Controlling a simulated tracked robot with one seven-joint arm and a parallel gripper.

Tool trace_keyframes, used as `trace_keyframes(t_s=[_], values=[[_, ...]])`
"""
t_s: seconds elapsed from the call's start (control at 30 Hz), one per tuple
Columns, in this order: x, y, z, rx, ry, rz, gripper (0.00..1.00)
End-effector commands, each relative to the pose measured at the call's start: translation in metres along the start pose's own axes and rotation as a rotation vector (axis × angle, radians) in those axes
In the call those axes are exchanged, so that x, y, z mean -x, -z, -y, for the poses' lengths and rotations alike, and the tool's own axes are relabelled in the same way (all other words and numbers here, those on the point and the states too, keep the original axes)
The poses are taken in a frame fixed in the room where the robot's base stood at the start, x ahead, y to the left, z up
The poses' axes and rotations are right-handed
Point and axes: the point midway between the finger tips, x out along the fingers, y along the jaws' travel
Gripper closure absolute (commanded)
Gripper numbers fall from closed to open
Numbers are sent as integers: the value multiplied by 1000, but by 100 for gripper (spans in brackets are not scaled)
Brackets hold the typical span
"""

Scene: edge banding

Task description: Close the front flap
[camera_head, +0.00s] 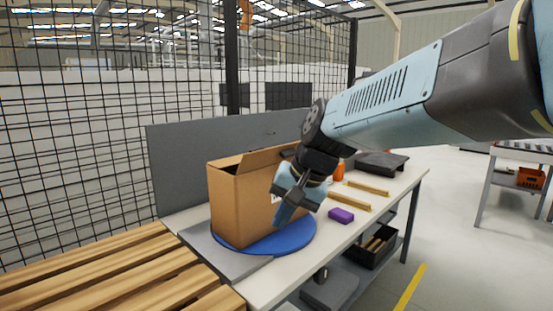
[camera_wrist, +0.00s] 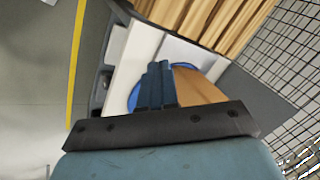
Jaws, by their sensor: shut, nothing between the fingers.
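A brown cardboard box (camera_head: 238,206) stands upright on a round blue turntable (camera_head: 296,238) on the workbench. One flap (camera_head: 268,157) at its top is raised and slanted, and another short flap shows at the top left. Which of them is the front flap I cannot tell. My gripper (camera_head: 281,219) is shut and empty, pointing down at the right side of the box. In the head view it overlaps the box, so contact is unclear. In the wrist view the shut fingers (camera_wrist: 158,80) lie beside the box's brown side (camera_wrist: 200,90), with the blue turntable (camera_wrist: 133,97) around them.
A purple block (camera_head: 341,215) and wooden strips (camera_head: 349,201) lie on the bench (camera_head: 375,213) to the right. An orange bottle (camera_head: 339,172) stands behind my gripper. A wooden pallet (camera_head: 110,275) is at the lower left. A grey panel (camera_head: 180,168) and mesh fence close off the back.

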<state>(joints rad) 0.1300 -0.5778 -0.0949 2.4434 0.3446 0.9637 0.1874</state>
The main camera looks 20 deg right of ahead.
Motion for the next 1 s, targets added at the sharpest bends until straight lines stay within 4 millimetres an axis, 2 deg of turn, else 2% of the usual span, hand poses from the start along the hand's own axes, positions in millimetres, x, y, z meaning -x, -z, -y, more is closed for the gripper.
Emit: trace_keyframes(t_s=[0.03,0.17,0.33,0.47,0.6,0.7,0.8,0.9,1.0], values=[[-5,14,1,-151,44,35,100],[-10,50,5,-536,177,113,100],[-10,114,-2,-1024,368,199,100],[-4,170,-24,-1377,536,254,100],[5,226,-59,-1690,721,302,100],[12,255,-85,-1846,832,324,100],[18,273,-103,-1945,914,341,100],[21,283,-113,-1995,958,351,100],[19,288,-114,-2010,973,354,100]])
